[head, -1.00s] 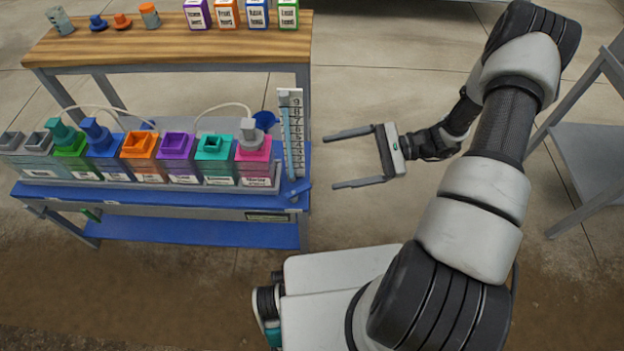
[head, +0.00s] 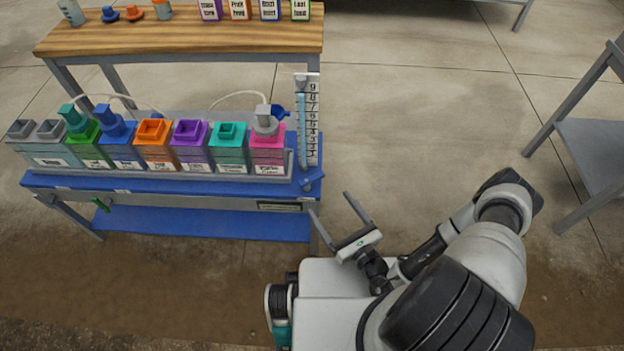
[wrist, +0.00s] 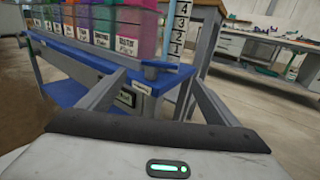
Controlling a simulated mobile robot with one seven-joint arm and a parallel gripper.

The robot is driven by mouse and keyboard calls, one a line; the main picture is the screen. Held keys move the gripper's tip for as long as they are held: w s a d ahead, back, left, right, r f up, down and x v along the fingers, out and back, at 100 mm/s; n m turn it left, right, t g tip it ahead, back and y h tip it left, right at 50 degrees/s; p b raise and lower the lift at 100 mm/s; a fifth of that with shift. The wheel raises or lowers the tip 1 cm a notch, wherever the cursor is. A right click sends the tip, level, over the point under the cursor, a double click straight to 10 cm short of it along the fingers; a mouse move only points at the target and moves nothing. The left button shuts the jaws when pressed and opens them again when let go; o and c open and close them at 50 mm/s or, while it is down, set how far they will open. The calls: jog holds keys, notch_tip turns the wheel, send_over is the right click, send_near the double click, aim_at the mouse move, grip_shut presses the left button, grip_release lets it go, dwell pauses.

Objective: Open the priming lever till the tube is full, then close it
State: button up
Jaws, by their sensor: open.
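The tube (head: 302,128) is an upright, clear column with a bluish strip beside a numbered white scale, at the right end of the blue bench; its exact level is too small to read. A blue lever-like handle (head: 312,179) sits at the tube's foot. The handle also shows in the wrist view (wrist: 158,65), near the bench corner. A green handle (head: 101,205) hangs under the bench's left front; I cannot tell which one is the priming lever. My gripper (head: 330,204) is open and empty, close to the bench's right front corner and apart from the blue handle.
Several coloured containers (head: 190,155) stand in a row on the bench, with white hoses behind. A wooden table (head: 180,40) holds bottles and caps at the back. A grey stand (head: 590,160) is at the right. The floor between is clear.

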aim_at(313, 181)
jog(key=b+x, duration=0.1)
jog(key=x, duration=1.1)
jog(key=shift+b, duration=0.4)
jog(key=c, duration=1.1)
